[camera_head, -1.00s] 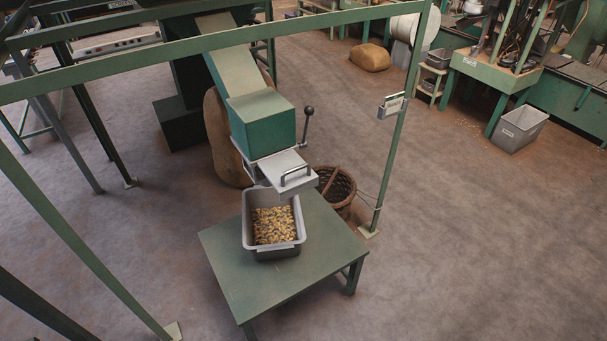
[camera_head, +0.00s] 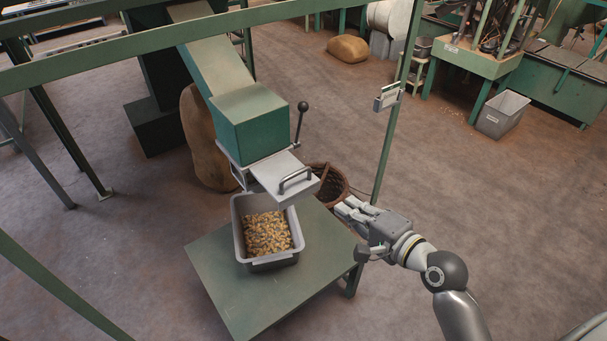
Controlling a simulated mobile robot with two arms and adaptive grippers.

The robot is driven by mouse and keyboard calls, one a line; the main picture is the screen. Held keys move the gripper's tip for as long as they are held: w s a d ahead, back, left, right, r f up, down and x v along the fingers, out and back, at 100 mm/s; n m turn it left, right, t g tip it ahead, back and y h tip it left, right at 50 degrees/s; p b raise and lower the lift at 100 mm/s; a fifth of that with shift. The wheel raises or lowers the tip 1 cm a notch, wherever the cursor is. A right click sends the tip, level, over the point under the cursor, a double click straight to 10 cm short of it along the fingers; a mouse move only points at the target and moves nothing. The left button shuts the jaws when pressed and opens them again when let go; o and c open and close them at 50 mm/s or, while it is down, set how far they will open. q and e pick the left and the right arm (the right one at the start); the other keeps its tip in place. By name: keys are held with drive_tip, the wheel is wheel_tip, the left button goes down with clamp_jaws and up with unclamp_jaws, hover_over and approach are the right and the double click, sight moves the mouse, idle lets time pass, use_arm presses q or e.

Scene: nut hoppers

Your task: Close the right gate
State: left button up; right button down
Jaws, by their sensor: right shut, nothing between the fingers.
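The gate (camera_head: 284,177) is a pale metal slide plate with a dark bar handle (camera_head: 296,180). It sticks out from under the green hopper chute (camera_head: 254,122), above a grey bin (camera_head: 240,235) of nuts (camera_head: 267,233). A lever with a black knob (camera_head: 302,106) stands at the chute's right side. My right gripper (camera_head: 341,208) is shut and empty, to the right of and below the handle, apart from it, pointing left. My left gripper is not in view.
The bin stands on a green table (camera_head: 275,298). A wicker basket (camera_head: 328,184) is on the floor behind it, close to my right gripper. A green post (camera_head: 389,140) with a small label holder rises just behind my right arm. The floor at right is open.

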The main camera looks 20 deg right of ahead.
sight(302, 173)
drive_tip(key=x, duration=0.4)
drive_tip(key=r+p+x, duration=0.1)
drive_tip(key=x, duration=0.3)
drive_tip(key=r+p+x, duration=0.1)
drive_tip(key=x, duration=0.3)
drive_tip(key=shift+w+a+r, duration=0.1)
drive_tip(key=shift+a, duration=0.3)
drive_tip(key=shift+w+a+f, duration=0.2)
drive_tip(key=shift+w+a, duration=0.05)
drive_tip(key=shift+w, duration=0.4)
drive_tip(key=x, duration=0.3)
drive_tip(key=r+x, duration=0.1)
drive_tip(key=x, duration=0.2)
drive_tip(key=r+x, duration=0.1)
drive_tip(key=x, duration=0.2)
drive_tip(key=shift+w+a, duration=0.25)
drive_tip(key=shift+w, duration=0.25)
drive_tip(key=shift+r, duration=0.25)
drive_tip(key=shift+r, duration=0.15)
